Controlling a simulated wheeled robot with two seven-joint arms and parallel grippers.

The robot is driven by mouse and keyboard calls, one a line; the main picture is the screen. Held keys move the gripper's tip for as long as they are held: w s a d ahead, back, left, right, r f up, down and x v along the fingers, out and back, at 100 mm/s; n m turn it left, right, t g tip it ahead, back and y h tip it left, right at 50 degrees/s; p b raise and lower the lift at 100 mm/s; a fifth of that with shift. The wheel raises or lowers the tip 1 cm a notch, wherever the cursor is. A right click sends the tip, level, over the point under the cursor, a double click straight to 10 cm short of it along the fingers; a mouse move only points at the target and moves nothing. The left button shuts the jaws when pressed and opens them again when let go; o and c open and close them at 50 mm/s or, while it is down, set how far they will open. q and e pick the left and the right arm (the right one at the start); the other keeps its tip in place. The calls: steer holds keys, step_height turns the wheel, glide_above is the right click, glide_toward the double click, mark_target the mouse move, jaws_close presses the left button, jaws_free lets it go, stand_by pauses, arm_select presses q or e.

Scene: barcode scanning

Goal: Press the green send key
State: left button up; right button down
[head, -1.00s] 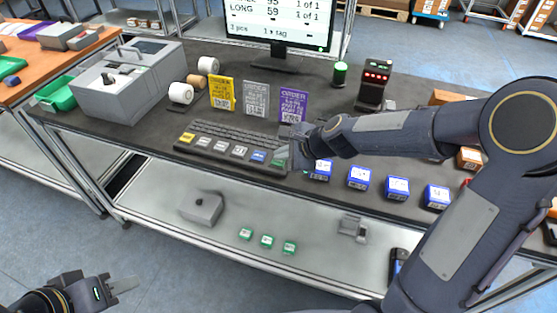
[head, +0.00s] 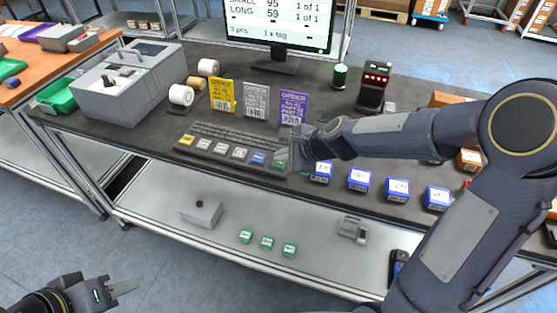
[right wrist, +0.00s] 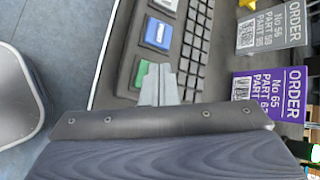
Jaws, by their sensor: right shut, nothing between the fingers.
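The dark keyboard (head: 228,136) lies near the front edge of the table, with a row of coloured keys along its front. The green send key (head: 279,164) is at its right end, past the blue key (head: 258,158). In the right wrist view the green key (right wrist: 141,73) shows partly, beside my right gripper (right wrist: 160,72). That gripper is shut and empty, its tips at the key's edge; whether they touch it I cannot tell. In the head view my right gripper (head: 293,160) is just right of the key. My left gripper (head: 124,287) hangs low at the bottom left, away from the table.
Yellow, grey and purple order cards (head: 293,107) stand behind the keyboard. Several blue boxes (head: 359,179) line the table to the right. A monitor (head: 280,25), a green lamp (head: 340,75) and a grey printer (head: 127,82) stand further back. A lower shelf (head: 180,215) holds small items.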

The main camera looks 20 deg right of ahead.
mark_target(283, 164)
steer(key=shift+r+p, duration=0.3)
steer(key=shift+r, duration=0.25)
step_height(283, 164, up, 5)
steer(key=p, duration=0.5)
stand_by(0.6)
